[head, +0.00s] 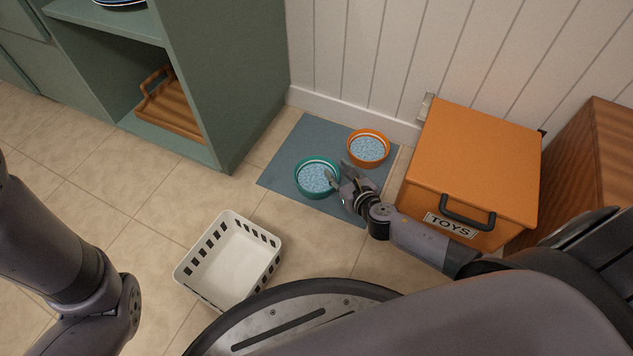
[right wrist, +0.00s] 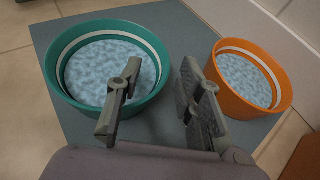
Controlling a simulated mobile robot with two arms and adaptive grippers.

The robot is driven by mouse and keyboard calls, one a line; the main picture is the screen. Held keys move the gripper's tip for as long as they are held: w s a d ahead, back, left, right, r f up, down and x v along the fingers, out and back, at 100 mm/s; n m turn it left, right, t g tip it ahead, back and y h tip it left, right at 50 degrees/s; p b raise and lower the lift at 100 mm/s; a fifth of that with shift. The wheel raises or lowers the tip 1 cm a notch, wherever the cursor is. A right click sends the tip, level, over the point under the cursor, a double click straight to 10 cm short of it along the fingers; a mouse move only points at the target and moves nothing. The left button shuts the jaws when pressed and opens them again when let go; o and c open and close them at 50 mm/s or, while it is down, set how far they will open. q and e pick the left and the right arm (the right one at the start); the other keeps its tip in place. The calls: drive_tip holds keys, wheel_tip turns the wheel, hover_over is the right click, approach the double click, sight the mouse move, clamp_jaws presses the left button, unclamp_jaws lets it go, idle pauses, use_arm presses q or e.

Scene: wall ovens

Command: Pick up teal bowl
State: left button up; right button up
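The teal bowl (head: 316,177) sits on a blue-grey mat (head: 290,150) on the floor, with a pale blue speckled inside. It also shows in the right wrist view (right wrist: 70,95). My right gripper (head: 336,175) is at the bowl's right rim in the head view. In the right wrist view, the gripper (right wrist: 160,95) is open. One finger overlaps the bowl's inside and the other is outside its right wall, between the two bowls. I cannot tell whether either finger touches it. My left gripper is out of view; only my left arm shows.
An orange bowl (head: 368,148) stands on the mat close behind and right. An orange toy box (head: 475,165) is right of my right forearm. A white basket (head: 230,260) stands on the tiled floor. A green cabinet (head: 225,80) is at left, the white wall behind.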

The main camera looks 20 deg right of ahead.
sight(331, 165)
drive_tip(key=b+x, duration=0.1)
drive_tip(key=x, duration=0.2)
drive_tip(key=shift+w+f, duration=0.1)
drive_tip(key=shift+w, duration=0.1)
clamp_jaws()
idle(0.5)
